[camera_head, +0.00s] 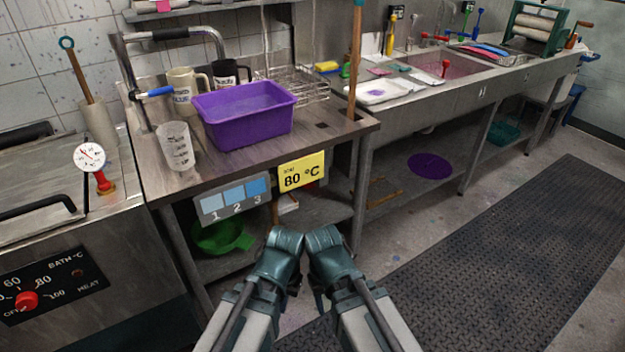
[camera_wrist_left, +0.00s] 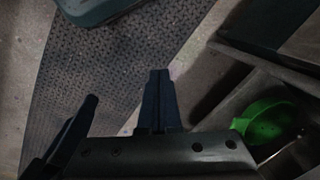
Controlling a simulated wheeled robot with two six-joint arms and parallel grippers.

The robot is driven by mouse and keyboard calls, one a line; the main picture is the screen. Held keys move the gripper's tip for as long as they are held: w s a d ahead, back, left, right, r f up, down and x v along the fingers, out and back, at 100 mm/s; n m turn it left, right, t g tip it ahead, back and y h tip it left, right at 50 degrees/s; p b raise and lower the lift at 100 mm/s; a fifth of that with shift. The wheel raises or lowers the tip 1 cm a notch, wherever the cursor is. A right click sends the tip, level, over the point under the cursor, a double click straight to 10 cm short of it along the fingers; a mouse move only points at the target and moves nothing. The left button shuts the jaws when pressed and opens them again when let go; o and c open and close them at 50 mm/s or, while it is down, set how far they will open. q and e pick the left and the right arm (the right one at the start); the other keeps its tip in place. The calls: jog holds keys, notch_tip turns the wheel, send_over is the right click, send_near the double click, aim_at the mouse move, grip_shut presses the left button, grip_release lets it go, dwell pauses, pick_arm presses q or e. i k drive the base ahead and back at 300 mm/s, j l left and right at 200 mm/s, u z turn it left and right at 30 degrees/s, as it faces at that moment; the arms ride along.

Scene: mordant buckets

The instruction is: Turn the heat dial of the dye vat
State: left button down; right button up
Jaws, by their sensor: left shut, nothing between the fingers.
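The heat dial (camera_head: 27,301) is a red knob on the black panel (camera_head: 62,281) at the front of the dye vat (camera_head: 112,262), at the lower left of the head view. The panel reads BATH °C, with OFF, 60, 80 and 100 around the knob. I cannot tell exactly where the knob points. A yellow sign (camera_head: 302,172) reads 80 °C. My left gripper (camera_head: 284,246) is shut and empty, well to the right of the dial. It also shows in the left wrist view (camera_wrist_left: 158,98). My right gripper (camera_head: 328,246) is close beside it; its fingers are unclear.
A round gauge (camera_head: 90,157) on a red fitting stands at the vat's edge. The steel bench (camera_head: 340,128) carries a purple tub (camera_head: 243,128) and a clear beaker (camera_head: 177,147). A green basin (camera_head: 222,237) sits below. A dark mat (camera_head: 500,270) covers open floor at right.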

aim_at(26, 299)
jog(key=l+u, duration=0.1)
jog(key=u, duration=0.3)
jog(key=l+u, duration=0.15)
jog(key=u, duration=0.3)
jog(key=l+u, duration=0.15)
jog(key=u, duration=0.25)
jog(key=l+u, duration=0.15)
jog(key=u, duration=0.25)
